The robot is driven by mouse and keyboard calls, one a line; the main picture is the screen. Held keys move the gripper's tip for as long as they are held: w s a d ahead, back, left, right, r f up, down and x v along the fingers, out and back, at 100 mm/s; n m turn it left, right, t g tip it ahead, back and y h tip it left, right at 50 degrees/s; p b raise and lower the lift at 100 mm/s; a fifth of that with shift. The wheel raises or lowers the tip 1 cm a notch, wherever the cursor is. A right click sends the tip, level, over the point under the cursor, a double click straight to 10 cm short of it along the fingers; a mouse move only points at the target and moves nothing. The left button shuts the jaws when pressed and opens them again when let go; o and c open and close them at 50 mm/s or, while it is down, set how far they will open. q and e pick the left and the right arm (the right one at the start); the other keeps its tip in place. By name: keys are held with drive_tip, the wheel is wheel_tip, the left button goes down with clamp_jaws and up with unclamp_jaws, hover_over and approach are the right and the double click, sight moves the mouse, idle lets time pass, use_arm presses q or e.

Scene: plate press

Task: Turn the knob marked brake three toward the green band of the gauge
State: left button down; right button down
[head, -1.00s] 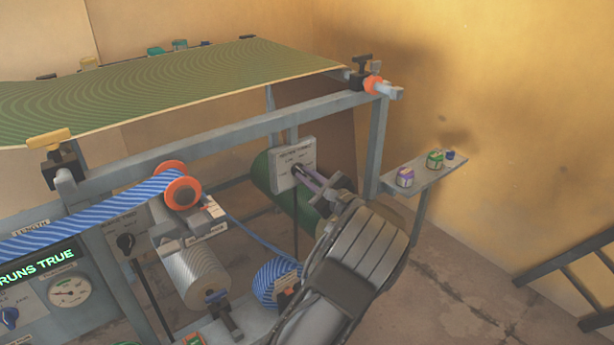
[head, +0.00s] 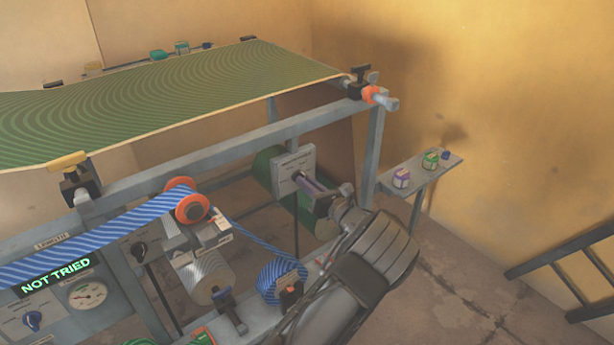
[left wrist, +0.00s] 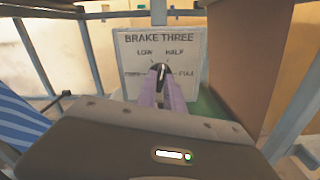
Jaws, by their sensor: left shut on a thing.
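The brake three plate (head: 292,162) is a pale panel on the press frame. In the left wrist view, the plate (left wrist: 188,45) reads BRAKE THREE, with LOW, HALF and FULL marks. Its dark knob (left wrist: 159,68) has a pale pointer line standing near upright, between LOW and HALF. My left gripper (head: 307,184) has purple fingers, which also show in the left wrist view (left wrist: 160,88); they are shut on the knob and partly hide it. The round gauge (head: 88,294) is at lower left; its green band is too small to read clearly. My right gripper is not in view.
A display (head: 56,276) reads NOT TRIED. Blue striped web runs over an orange-ended roller (head: 192,208). A small shelf (head: 408,186) holds little pots. A ladder stands at right.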

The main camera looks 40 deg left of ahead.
use_arm(q)
drive_tip(key=shift+m+p, duration=0.75)
drive_tip(key=shift+m, duration=0.75)
drive_tip(key=c, duration=1.5)
unclamp_jaws()
drive_tip(key=shift+o, duration=0.2)
drive_tip(key=v, duration=0.7)
drive_tip(key=shift+d, duration=0.4)
drive_tip(key=shift+s, duration=0.1)
